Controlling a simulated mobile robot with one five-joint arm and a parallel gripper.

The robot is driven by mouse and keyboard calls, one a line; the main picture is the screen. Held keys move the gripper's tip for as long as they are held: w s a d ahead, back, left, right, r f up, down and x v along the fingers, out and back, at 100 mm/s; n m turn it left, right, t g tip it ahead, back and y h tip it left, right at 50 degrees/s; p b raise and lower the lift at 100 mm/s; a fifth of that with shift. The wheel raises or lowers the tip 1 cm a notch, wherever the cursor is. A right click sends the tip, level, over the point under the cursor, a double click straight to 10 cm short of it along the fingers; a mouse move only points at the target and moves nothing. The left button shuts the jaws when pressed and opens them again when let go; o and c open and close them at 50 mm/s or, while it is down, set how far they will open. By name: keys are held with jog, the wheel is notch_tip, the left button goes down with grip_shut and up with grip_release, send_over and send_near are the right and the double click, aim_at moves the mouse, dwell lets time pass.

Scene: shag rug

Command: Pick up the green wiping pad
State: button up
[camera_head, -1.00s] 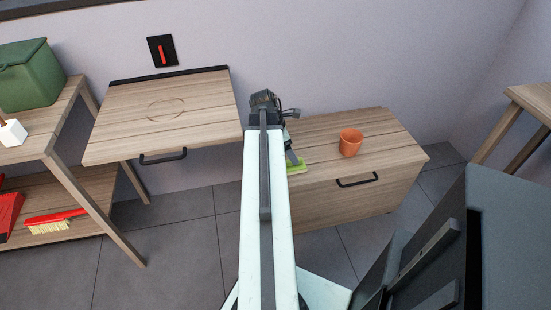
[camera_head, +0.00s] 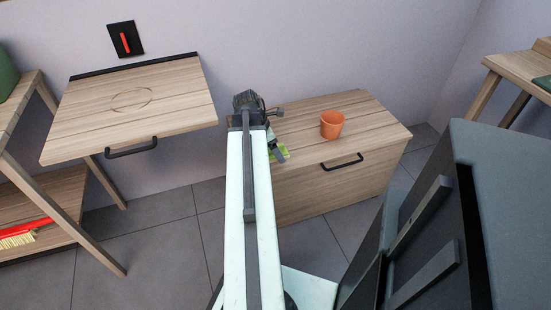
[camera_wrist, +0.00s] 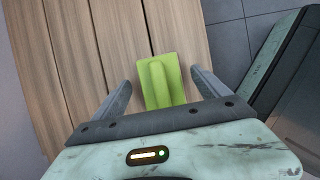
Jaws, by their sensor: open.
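The green wiping pad (camera_wrist: 161,83) lies on the wooden top of a low cabinet (camera_head: 372,124), near its edge. It has a raised ridge along its middle. In the wrist view my gripper (camera_wrist: 162,85) is open, with one finger on each side of the pad and gaps on both sides. Whether the fingertips are down at the pad's height I cannot tell. In the head view the pad (camera_head: 284,152) is mostly hidden behind my arm and gripper (camera_head: 278,150).
An orange cup (camera_head: 332,125) stands on the cabinet top to the right of the pad. A wall-mounted wooden fold-down table (camera_head: 180,105) is to the left. A shelf with a red brush (camera_head: 28,226) is at far left. Grey tiled floor is open in front.

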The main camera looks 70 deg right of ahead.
jog(key=shift+r, duration=0.1)
jog(key=shift+c, duration=0.3)
jog(key=c, duration=1.4)
jog(key=shift+r, duration=0.1)
notch_tip(320, 180, up, 10)
jog(key=p, duration=1)
jog(key=shift+p, duration=0.3)
jog(key=o, duration=0.7)
jog(key=c, duration=0.5)
